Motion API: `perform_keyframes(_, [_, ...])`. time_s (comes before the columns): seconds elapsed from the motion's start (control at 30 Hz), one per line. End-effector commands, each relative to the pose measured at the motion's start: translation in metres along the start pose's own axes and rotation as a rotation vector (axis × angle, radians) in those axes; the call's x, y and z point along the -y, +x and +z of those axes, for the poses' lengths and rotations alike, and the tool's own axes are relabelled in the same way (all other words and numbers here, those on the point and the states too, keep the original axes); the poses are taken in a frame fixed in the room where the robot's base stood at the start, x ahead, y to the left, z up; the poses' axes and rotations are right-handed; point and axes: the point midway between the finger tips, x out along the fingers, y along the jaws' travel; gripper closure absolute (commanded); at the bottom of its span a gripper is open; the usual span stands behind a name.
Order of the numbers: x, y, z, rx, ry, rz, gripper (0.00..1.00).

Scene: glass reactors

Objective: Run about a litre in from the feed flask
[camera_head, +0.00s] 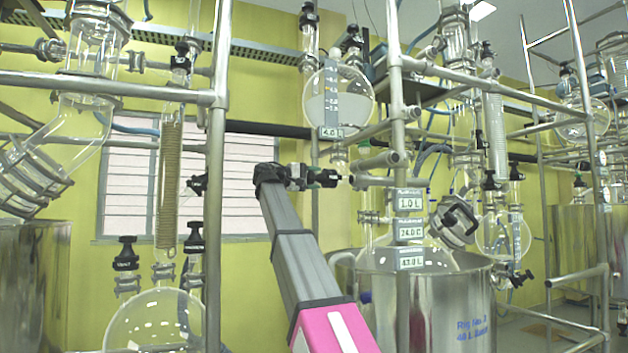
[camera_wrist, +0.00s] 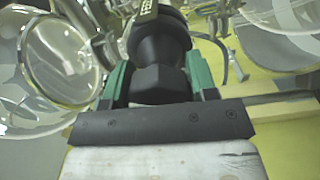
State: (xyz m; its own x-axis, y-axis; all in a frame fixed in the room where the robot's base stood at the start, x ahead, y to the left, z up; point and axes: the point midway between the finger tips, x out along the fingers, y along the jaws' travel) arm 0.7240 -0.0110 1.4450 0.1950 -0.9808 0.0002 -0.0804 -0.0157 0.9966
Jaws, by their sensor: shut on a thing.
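The feed flask (camera_head: 357,98) is a round glass bulb high on the frame, with pale cloudy liquid, a scale strip and a tag (camera_head: 331,132) that seems to read 4.0 L. My gripper (camera_head: 328,178) is just below it, at the flask's outlet. In the wrist view, its green fingers stand on both sides of a black valve knob (camera_wrist: 160,68) and are shut on it. The valve body beyond the knob is mostly hidden. Tags on the post read 1.0 L (camera_head: 409,202), 24.0 C (camera_head: 410,230) and 43.0 L (camera_head: 411,259).
A large steel vessel (camera_head: 450,300) stands below right of my gripper. Metal posts and rails (camera_head: 215,200) cross close to my arm. More glassware stands left, including a round flask (camera_head: 150,325), and right, including a receiver flask (camera_head: 505,235).

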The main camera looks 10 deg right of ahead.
Motion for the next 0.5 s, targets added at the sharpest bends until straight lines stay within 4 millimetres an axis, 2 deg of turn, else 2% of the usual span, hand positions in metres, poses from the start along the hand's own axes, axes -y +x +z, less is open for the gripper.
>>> perform_keyframes(0.33, [0.0011,-0.0003,0.0008,0.001,0.001,-0.002,0.71])
perform_keyframes(0.37, [0.0011,-0.0003,0.0008,0.001,0.001,-0.002,0.41])
perform_keyframes(0.4, [0.0010,-0.0003,0.0008,0.001,0.001,-0.002,0.28])
perform_keyframes(0.43, [0.0010,-0.0003,0.0008,0.001,0.001,-0.002,0.22])
perform_keyframes(0.5, [0.0008,-0.0002,0.0006,0.000,0.001,-0.001,0.22])
